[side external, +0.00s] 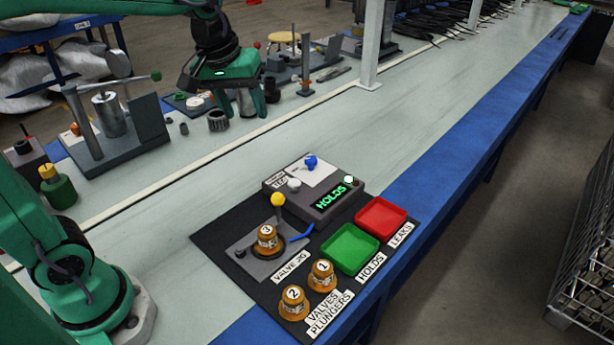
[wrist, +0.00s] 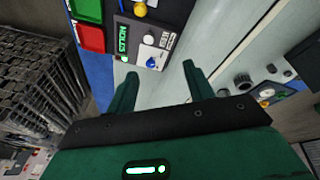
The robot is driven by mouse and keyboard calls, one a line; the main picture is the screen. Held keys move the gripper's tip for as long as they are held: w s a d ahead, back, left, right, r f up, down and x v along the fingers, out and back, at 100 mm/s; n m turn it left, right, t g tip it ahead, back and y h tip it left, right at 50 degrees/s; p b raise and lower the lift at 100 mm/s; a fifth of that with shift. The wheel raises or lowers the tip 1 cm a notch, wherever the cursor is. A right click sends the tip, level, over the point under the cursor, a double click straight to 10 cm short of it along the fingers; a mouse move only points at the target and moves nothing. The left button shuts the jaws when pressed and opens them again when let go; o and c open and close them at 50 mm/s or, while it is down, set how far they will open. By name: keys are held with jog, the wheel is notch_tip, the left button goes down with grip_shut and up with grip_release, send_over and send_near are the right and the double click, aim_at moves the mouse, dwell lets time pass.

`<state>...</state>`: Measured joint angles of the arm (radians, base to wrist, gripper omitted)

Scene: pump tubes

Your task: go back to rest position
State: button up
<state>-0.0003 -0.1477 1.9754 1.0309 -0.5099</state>
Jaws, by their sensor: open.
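My gripper (side external: 259,104) is raised over the far side of the bench, beyond the leak tester, fingers apart and empty. In the wrist view its two green fingers (wrist: 161,80) are spread over bare bench. Valve 3 (side external: 267,238) stands upright in the valve jig (side external: 245,262) on the black mat. Valve 1 (side external: 321,275) and valve 2 (side external: 293,301) stand on the mat by the "valves plungers" label. The tester (side external: 322,205) has a lit green "HOLDS" display. The green tray (side external: 350,249) and red tray (side external: 381,217) look empty; the wrist view shows part of each.
A clamp fixture (side external: 117,130) and small metal parts (side external: 218,121) line the bench's far side, near my gripper. A white post (side external: 372,45) rises behind. The grey bench (side external: 440,85) is clear between the post and the blue edge. A wire basket (side external: 585,260) stands at right.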

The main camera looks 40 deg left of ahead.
jog(key=s+f+m+t, duration=0.2)
jog(key=s+m, duration=0.3)
jog(key=s, duration=0.9)
jog(key=shift+s+f+m, duration=0.35)
jog(key=shift+f+m, duration=0.05)
jog(key=shift+f, duration=0.1)
